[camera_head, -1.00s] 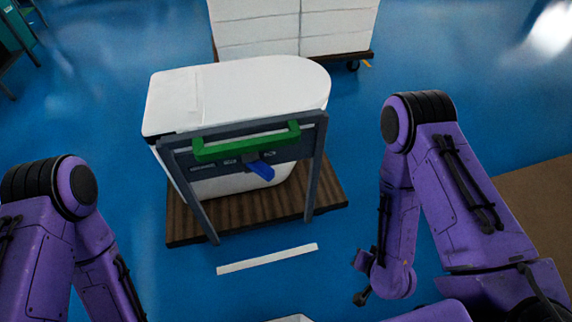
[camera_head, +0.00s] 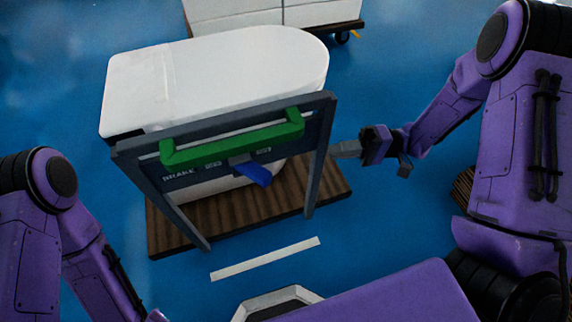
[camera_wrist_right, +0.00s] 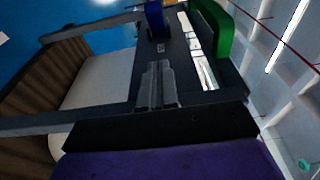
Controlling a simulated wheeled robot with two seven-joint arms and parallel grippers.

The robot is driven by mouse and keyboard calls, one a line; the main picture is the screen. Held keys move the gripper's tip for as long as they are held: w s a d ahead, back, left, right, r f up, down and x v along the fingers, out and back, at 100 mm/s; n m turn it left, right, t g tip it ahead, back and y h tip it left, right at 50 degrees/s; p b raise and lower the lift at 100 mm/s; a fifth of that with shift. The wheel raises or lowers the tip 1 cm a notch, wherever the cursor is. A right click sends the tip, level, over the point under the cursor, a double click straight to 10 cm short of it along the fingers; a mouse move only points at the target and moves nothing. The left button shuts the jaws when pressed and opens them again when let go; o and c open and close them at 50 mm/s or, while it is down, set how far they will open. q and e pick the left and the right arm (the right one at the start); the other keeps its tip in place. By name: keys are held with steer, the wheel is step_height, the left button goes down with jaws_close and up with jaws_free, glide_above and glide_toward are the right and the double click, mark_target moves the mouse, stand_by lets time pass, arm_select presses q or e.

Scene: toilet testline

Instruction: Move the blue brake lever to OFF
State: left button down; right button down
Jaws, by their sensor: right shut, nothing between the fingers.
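The blue brake lever (camera_head: 251,172) sticks out from the dark front panel of a cart, below a green handle (camera_head: 233,139). In the head view it points down and to the right, between two small labels. The lever (camera_wrist_right: 154,20) also shows at the top of the right wrist view. My right gripper (camera_head: 345,150) is shut and empty, just right of the cart frame's right post and apart from the lever. In the wrist view its fingers (camera_wrist_right: 157,85) point toward the panel. My left arm shows at the left edge, but its gripper is not in view.
The cart's dark frame (camera_head: 322,150) stands on a brown wooden base (camera_head: 235,217) and carries a white toilet-shaped body (camera_head: 230,70). Stacked white boxes (camera_head: 270,10) stand behind. The blue floor in front is clear, with a white stripe (camera_head: 265,259).

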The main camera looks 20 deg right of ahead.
steer(key=shift+a, duration=0.1)
glide_toward(252, 170)
steer(key=a+f, duration=0.1)
steer(key=a, duration=0.1)
steer(key=shift+w+a+f, duration=0.15)
steer(key=shift+a+f, duration=0.05)
steer(key=shift+a, duration=0.1)
stand_by(0.3)
